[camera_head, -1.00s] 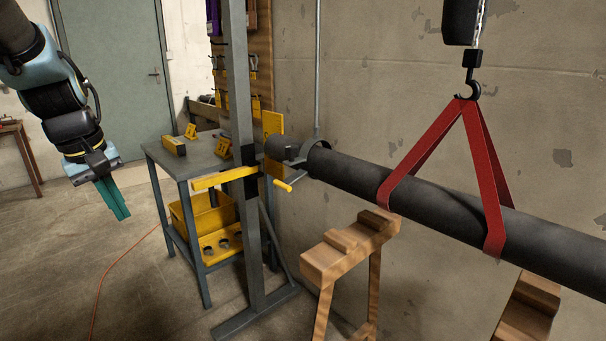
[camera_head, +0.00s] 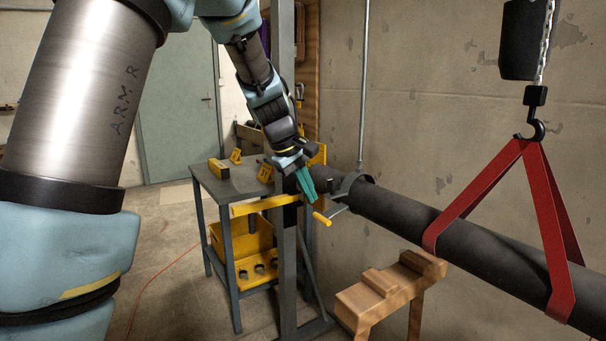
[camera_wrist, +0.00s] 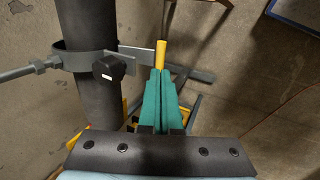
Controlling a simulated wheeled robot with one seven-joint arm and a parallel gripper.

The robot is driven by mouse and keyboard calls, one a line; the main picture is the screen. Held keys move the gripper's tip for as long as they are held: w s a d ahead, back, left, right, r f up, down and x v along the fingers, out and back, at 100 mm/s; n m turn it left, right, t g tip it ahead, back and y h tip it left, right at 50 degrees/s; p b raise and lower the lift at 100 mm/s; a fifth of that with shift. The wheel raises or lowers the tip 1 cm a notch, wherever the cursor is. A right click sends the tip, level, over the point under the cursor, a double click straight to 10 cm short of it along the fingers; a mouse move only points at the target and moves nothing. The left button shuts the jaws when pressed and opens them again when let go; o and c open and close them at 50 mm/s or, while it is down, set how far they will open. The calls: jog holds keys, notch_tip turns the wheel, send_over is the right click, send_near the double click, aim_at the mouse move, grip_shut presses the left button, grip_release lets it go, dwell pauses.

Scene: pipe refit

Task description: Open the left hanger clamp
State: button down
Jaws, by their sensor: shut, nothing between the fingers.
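The left hanger clamp (camera_head: 356,182) is a grey ring around the dark pipe (camera_head: 400,212), near the pipe's left end. In the wrist view the clamp (camera_wrist: 88,60) shows a dark block on its side and a flat grey bar. The bar reaches toward a yellow handle (camera_wrist: 161,52). In the head view this handle (camera_head: 321,219) sticks out below and left of the ring. My gripper (camera_head: 314,202) has teal fingers, shut and empty, with tips close to the handle. In the wrist view the fingertips (camera_wrist: 160,74) overlap the handle's lower end; I cannot tell whether they touch.
A grey post (camera_head: 287,270) with a yellow bar (camera_head: 262,205) stands beside my gripper. A workbench (camera_head: 232,182) is behind. Red slings (camera_head: 555,230) hold the pipe from a hook. A wooden trestle (camera_head: 378,292) stands below. Floor at left is open.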

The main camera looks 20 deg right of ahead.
aim_at(320, 217)
jog(key=x, duration=0.5)
jog(key=shift+f+p, duration=0.2)
jog(key=shift+p, duration=0.1)
jog(key=shift+f, duration=0.1)
